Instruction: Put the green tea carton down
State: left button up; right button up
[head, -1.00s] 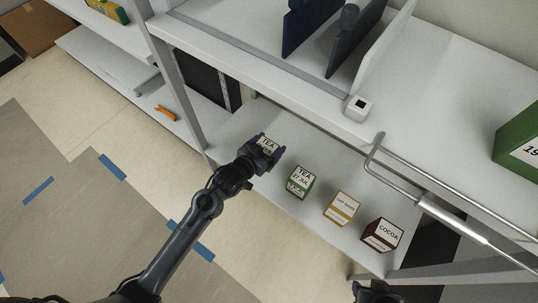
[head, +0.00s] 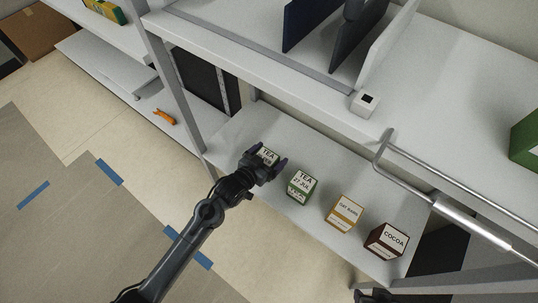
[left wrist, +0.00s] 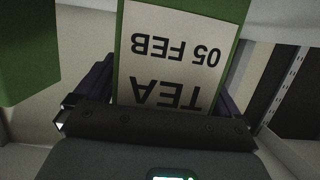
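The green tea carton, labelled TEA 05 FEB (left wrist: 170,55), is between the fingers of my left gripper (head: 267,157). In the left wrist view its pale label fills the middle, upside down, with a finger close along each side. The gripper looks shut on it. In the head view the hand hides most of the carton, and I cannot tell whether its base touches the lower shelf. A second green tea carton, labelled 27 JUL (head: 301,187), stands just right of the hand. My right gripper (head: 375,297) is barely in frame at the bottom edge.
A yellow-and-white carton (head: 344,212) and a brown cocoa carton (head: 386,241) continue the row on the lower shelf (head: 240,130). The upper shelf (head: 250,55) overhangs behind, with a metal rail (head: 385,160) at right. A shelf post (head: 175,85) stands left of the hand.

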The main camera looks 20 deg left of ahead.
pick_arm(q)
jog(key=shift+r, duration=0.15)
jog(key=shift+s+a+r, duration=0.1)
jog(key=shift+s+r, duration=0.1)
jog(key=shift+s, duration=0.05)
jog(key=s+a+r+g+y+p, duration=0.1)
jog(key=s+g+p, duration=0.1)
jog(key=s, duration=0.7)
jog(key=s+a+r+g+y+p, duration=0.1)
jog(key=s+g, duration=0.4)
jog(key=s, duration=0.5)
jog(key=s+a+r+n+g+y+p, duration=0.1)
jog(key=s+a+r+g+p, duration=0.1)
jog(key=s, duration=0.8)
jog(key=shift+a+r+g+y+p, duration=0.3)
jog(key=shift+a+r+g+y, duration=0.15)
jog(key=shift+a+g, duration=0.3)
jog(key=shift+r, duration=0.2)
